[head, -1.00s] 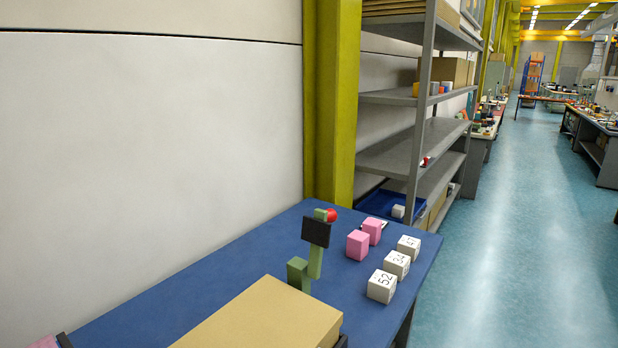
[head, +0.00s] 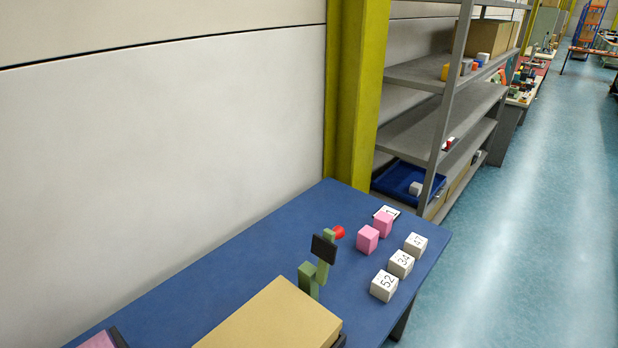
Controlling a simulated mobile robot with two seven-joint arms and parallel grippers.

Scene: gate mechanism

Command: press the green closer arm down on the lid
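A green arm (head: 323,271) stands tilted upward on the blue table, with a black plate (head: 323,249) across it and a red round end (head: 338,232) at its top. A green block (head: 307,279) stands beside its lower end. The tan lid (head: 272,322) lies in front of it, at the bottom of the head view, partly cut off by the picture edge. The arm is not lying on the lid. Neither of my grippers shows in the head view.
The blue table (head: 225,262) has free room at the left and back. Two pink cubes (head: 367,238) and white numbered cubes (head: 401,263) stand right of the green arm. A pink block (head: 97,340) shows at lower left. A grey shelf (head: 440,120) stands behind.

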